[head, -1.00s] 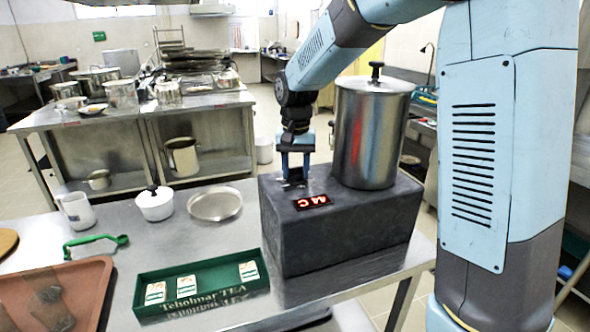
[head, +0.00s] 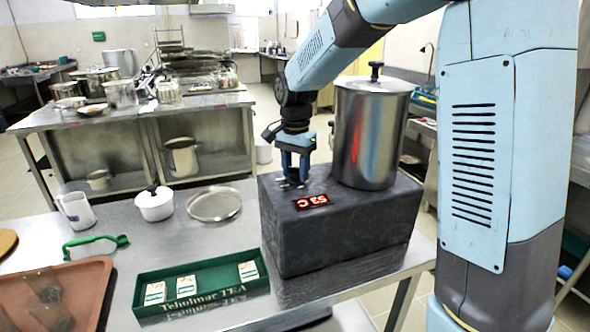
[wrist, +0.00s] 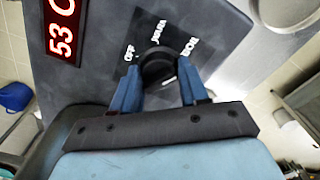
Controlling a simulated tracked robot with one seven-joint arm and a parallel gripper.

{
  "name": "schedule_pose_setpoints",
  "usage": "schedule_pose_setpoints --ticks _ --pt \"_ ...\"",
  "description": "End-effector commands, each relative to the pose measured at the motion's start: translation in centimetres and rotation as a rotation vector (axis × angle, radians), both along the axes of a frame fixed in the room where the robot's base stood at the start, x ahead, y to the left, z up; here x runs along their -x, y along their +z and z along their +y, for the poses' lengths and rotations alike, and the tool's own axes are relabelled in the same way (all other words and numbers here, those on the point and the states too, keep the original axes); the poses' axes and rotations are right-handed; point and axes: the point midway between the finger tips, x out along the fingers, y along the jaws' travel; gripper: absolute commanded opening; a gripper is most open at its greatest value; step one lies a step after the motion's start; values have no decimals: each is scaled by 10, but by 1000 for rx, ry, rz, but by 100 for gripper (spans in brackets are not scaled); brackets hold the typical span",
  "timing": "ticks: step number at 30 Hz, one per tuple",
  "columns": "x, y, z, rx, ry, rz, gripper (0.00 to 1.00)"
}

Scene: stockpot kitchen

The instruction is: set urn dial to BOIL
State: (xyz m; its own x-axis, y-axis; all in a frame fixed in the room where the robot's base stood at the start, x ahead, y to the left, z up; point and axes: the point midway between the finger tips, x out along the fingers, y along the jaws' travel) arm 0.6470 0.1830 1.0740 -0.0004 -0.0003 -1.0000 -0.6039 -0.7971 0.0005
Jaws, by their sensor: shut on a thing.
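The urn (head: 372,135) is a tall lidded steel pot on a dark grey base block (head: 345,235). Its black dial (wrist: 158,66) shows in the wrist view, with the labels OFF, WARM and BOIL (wrist: 189,46) printed around it, BOIL on the right. My gripper (wrist: 158,76) is shut on the dial, one blue finger on each side. A small pale mark shows on the dial's lower right side; I cannot tell which label the dial points to. In the head view my gripper (head: 294,178) points down at the base's top and hides the dial.
A red display (head: 312,201) on the base reads 53 C. A green tea box (head: 205,308), a white lidded pot (head: 155,203), a round tray (head: 214,204), a white jug (head: 76,210) and a brown tray (head: 92,275) stand to the left on the steel table.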

Motion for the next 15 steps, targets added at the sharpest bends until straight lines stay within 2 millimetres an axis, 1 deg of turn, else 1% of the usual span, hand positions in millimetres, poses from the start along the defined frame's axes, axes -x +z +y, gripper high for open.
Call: schedule_pose_setpoints --ticks 11,12,15 --pt "0 0 0 -1 -4 -1 14" --pt "0 0 0 -1 -4 -1 48" --pt "0 0 0 -1 -3 -1 57"
